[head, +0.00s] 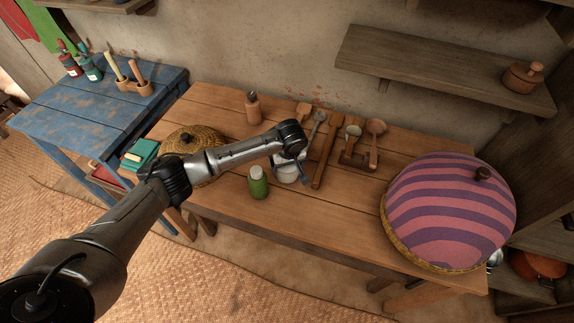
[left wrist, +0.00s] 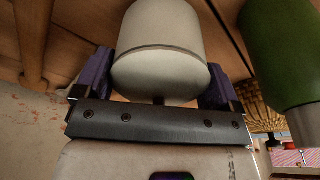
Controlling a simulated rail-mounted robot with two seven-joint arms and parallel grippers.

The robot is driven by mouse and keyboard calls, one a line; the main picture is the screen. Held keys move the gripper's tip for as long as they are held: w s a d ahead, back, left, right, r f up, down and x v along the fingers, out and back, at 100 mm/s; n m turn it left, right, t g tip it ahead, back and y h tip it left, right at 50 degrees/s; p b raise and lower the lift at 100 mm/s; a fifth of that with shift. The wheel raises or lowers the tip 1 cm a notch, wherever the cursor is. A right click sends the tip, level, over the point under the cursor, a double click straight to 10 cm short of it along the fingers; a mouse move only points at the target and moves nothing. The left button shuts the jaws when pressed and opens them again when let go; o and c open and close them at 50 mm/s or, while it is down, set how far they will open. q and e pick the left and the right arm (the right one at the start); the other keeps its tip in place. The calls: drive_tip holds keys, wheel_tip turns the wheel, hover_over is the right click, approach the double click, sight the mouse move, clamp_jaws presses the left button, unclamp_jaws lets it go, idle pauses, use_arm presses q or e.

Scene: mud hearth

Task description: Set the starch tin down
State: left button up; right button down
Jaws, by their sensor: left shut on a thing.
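A white tin with a rounded end, which I take to be the starch tin (head: 287,173), is in my left gripper (head: 292,168) over the wooden table (head: 290,225). In the left wrist view, the tin (left wrist: 160,55) sits between the two purple fingers, which are shut on its sides. My arm covers part of it in the head view. I cannot tell whether its base touches the table. A green bottle with a pale cap (head: 258,185) stands just left of the tin, apart from it. My right gripper is not in view.
Wooden utensils and a rack (head: 355,160) lie right of the tin. A striped pink and purple domed cover (head: 450,210) fills the table's right end. A woven lidded basket (head: 190,140) is at the left. The front middle of the table is clear.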

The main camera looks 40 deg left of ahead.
use_arm(q)
drive_tip(key=shift+f, duration=0.45)
